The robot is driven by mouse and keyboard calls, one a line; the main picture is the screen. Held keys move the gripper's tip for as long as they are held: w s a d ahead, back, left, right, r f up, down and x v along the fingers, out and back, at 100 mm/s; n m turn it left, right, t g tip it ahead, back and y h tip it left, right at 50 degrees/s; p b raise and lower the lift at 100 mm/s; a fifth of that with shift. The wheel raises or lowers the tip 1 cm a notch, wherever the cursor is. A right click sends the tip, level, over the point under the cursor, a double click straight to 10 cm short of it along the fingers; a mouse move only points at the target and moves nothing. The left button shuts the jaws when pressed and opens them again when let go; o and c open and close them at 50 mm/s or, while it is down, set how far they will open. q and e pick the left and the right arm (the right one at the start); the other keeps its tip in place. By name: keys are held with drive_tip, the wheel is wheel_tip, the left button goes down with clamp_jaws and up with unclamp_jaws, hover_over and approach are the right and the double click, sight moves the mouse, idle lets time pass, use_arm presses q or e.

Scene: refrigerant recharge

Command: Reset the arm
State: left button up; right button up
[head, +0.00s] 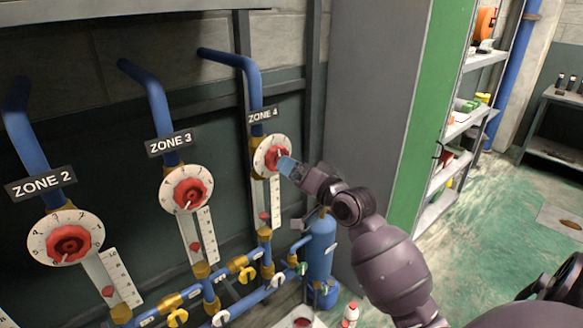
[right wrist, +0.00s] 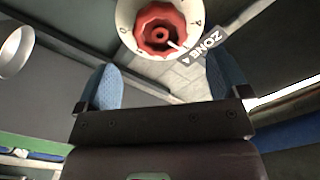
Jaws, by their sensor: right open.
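My right gripper (head: 287,166) is at the Zone 4 dial in the head view, its blue fingertips in front of the dial's right side. In the right wrist view my right gripper (right wrist: 164,88) is open and empty, with its two blue fingers spread apart. The red knob (right wrist: 159,30) of the Zone 4 dial lies just beyond the fingers, between them in the picture. The dial's white face (head: 262,157) is partly hidden by the gripper. The Zone 4 label (head: 263,114) is above it. My left gripper is not in view.
The Zone 3 dial (head: 186,190) and Zone 2 dial (head: 65,238) are to the left on the same wall. Blue pipes and yellow valves run below. A blue cylinder (head: 320,245) stands under my right arm. A grey cabinet (head: 375,90) and shelves are at the right.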

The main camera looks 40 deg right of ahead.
drive_tip(key=shift+s, duration=0.75)
drive_tip(key=s+a+f+n+g+h+b, duration=0.1)
drive_tip(key=s+a+f+n, duration=0.25)
drive_tip(key=f, duration=0.65)
drive_tip(key=s+a+f+n+g+b, duration=0.1)
drive_tip(key=s+a+f+n+g, duration=0.25)
drive_tip(key=f, duration=0.65)
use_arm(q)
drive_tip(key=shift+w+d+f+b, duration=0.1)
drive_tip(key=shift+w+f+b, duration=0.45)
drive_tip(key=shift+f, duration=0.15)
use_arm(e)
drive_tip(key=s+a+f+n+g, duration=0.1)
drive_tip(key=s+a+f+g, duration=0.1)
drive_tip(key=s+f, duration=1.1)
drive_tip(key=shift+s+a+f, duration=0.4)
drive_tip(key=shift+s+a, duration=0.5)
drive_tip(key=shift+s, duration=0.2)
